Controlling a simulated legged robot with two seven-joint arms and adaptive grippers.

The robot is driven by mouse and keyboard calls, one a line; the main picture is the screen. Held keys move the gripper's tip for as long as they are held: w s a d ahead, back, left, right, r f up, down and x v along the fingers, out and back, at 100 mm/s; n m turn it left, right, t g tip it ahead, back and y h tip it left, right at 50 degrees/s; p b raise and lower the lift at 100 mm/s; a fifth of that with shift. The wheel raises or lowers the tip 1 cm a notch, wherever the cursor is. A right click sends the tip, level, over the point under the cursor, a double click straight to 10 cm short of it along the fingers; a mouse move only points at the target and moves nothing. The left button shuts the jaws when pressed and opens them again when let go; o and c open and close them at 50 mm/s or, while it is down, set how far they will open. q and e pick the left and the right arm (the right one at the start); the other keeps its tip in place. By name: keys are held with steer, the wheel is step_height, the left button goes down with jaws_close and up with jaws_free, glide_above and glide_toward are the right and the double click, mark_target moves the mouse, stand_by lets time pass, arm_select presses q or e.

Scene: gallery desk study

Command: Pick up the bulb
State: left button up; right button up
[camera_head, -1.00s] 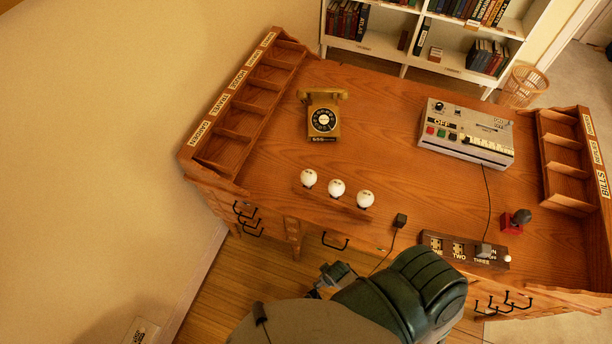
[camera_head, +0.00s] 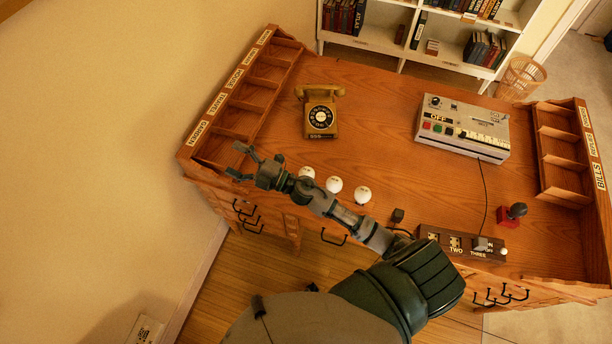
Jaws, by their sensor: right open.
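Three round white bulbs stand in a row near the desk's front edge: a left bulb (camera_head: 306,172), a middle bulb (camera_head: 334,185) and a right bulb (camera_head: 363,194). My right gripper (camera_head: 240,161) is open and empty. In the picture it lies left of the bulbs, over the desk's front left part, with its fingers pointing left. My right forearm passes just in front of the bulbs and hides their wooden holder and the lower part of the left bulb. I cannot tell how high the gripper is above the desk. My left gripper is not in view.
The desk (camera_head: 375,120) holds a yellow rotary phone (camera_head: 320,115), a grey button console (camera_head: 462,128), a switch panel (camera_head: 462,244) and a red-based joystick (camera_head: 511,215). Labelled wooden racks (camera_head: 237,95) edge both sides. The desk's middle is clear.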

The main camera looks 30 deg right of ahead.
steer(key=s+a+n+g+y, duration=0.2)
steer(key=a+n+g+y, duration=0.15)
steer(key=n+g, duration=0.4)
steer(key=n+g+h, duration=0.7)
steer(key=g+h, duration=0.2)
steer(key=h, duration=0.9)
glide_toward(307, 171)
steer(key=shift+t+y, duration=0.25)
steer(key=f+p, duration=0.1)
steer(key=f, duration=0.2)
steer(key=f+p, duration=0.1)
steer(key=f, duration=0.3)
steer(key=shift+s+d+f, duration=0.15)
steer(key=shift+s+f, duration=0.05)
steer(key=shift+w+d+f+p, duration=0.1)
steer(key=shift+f+p, duration=0.2)
steer(key=shift+f, duration=1.25)
steer(key=shift+w+d+f+p, duration=0.1)
steer(key=shift+f+p, duration=0.2)
steer(key=shift+f, duration=1.25)
steer(key=shift+s, duration=0.1)
steer(key=c, duration=1)
